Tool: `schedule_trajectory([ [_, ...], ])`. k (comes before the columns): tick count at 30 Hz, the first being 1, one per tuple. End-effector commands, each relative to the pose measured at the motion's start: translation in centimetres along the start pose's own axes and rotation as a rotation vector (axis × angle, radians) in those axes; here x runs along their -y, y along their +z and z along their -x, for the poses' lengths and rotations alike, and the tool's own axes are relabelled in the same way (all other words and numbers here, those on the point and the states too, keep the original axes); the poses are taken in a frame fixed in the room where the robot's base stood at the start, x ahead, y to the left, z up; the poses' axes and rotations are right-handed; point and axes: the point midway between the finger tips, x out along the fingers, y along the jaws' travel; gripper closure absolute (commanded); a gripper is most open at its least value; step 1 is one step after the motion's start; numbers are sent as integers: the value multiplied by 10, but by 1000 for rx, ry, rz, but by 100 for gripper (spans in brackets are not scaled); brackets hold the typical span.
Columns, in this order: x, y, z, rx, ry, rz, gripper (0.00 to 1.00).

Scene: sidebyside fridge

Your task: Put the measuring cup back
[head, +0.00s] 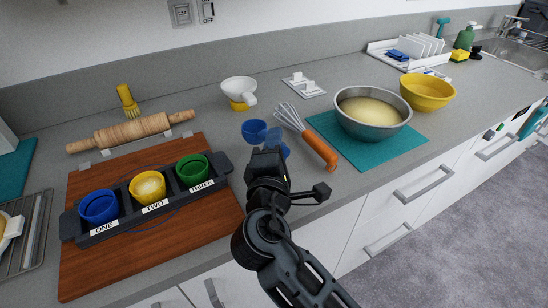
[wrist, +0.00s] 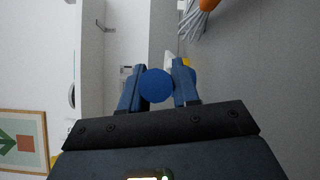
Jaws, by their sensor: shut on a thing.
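My gripper (head: 274,143) is shut on a small blue cup (head: 254,131), held over the counter left of the whisk. In the wrist view the blue cup (wrist: 155,86) shows as a round blue shape between the two fingers; its handle cannot be made out. A black rack (head: 146,208) labelled ONE, TWO, THREE lies on a wooden board, left of my gripper. It holds a blue cup (head: 99,207) at ONE, a yellow cup (head: 148,187) at TWO and a green cup (head: 193,169) at THREE.
A whisk (head: 308,137) and a steel bowl (head: 372,112) on a teal mat (head: 407,143) are to the right. The wooden board (head: 90,269) has bare room in front of the rack.

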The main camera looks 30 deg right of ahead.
Motion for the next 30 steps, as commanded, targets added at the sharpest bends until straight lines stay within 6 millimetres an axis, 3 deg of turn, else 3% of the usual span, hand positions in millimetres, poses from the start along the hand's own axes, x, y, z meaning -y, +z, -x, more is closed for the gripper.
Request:
schedule_trajectory([
  [12, 35, -14, -1, 0, 0, 2, 100],
  [18, 37, -14, -1, 0, 1, -1, 100],
  [19, 37, -14, -1, 0, 1, 0, 69],
  [27, 37, -14, -1, 0, 1, 0, 44],
  [30, 37, -14, -1, 0, 0, 0, 44],
])
